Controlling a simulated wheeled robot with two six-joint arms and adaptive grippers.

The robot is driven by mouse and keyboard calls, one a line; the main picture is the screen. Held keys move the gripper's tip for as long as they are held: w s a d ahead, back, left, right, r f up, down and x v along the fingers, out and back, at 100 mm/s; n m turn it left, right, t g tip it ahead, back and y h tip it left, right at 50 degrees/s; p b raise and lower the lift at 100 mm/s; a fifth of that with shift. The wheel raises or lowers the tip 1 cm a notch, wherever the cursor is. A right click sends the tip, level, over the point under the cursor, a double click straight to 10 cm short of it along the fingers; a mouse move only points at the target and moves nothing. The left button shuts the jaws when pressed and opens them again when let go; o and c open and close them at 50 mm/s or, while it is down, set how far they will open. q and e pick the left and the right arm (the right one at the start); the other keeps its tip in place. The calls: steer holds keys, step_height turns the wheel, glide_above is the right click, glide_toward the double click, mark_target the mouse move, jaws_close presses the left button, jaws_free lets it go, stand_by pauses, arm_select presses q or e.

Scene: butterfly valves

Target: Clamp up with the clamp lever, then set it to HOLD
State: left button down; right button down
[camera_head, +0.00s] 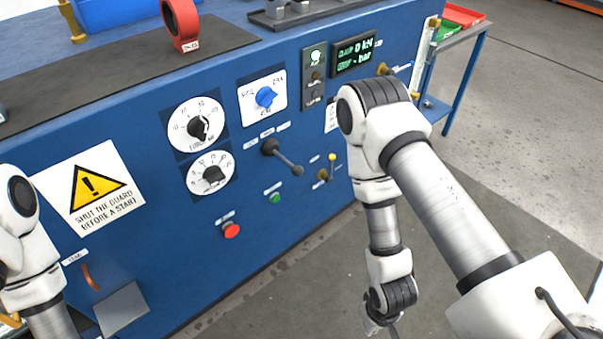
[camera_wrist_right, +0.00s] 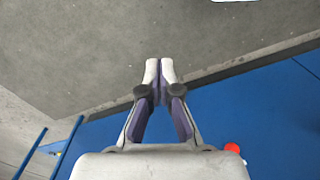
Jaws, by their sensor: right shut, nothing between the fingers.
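A black lever (camera_head: 283,157) with a round pivot and dark knob sits on the blue machine front, left of my right arm, in the head view. It slants down to the right. Three small labels stand above it, too small to read; I take it for the clamp lever. The green display (camera_head: 354,54) reads 0 kN on its upper line and "- bar" below. My right gripper (camera_wrist_right: 160,68) is shut and empty in the right wrist view, with grey floor behind its tips. It is well below and right of the lever. My left gripper is out of view.
A small yellow-tipped lever (camera_head: 326,170), a green button (camera_head: 275,197), a red button (camera_head: 231,230), two dials (camera_head: 198,127) and a blue knob (camera_head: 265,97) share the panel. A side table (camera_head: 460,35) stands at right. Floor beyond the machine is open.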

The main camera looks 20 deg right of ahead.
steer(key=c, duration=1.4)
jaws_free()
steer(key=shift+w, duration=0.1)
steer(key=o, duration=0.6)
steer(key=shift+w+t, duration=0.5)
steer(key=shift+w, duration=0.25)
steer(key=w+t, duration=0.1)
steer(key=w, duration=0.1)
steer(key=w+t, duration=0.1)
steer(key=w, duration=0.1)
steer(key=shift+w+a+r, duration=0.2)
steer(key=shift+w, duration=0.15)
steer(key=t+y+b, duration=0.3)
steer(key=t+b, duration=0.9)
steer(key=t, duration=0.3)
glide_toward(301, 174)
steer(key=w, duration=0.4)
steer(key=shift+w+a+r, duration=0.15)
steer(key=shift+w+a, duration=0.1)
steer(key=shift+a, duration=0.2)
steer(key=w, duration=0.4)
steer(key=w+a, duration=0.1)
steer(key=w, duration=0.2)
steer(key=shift+w, duration=0.15)
jaws_close()
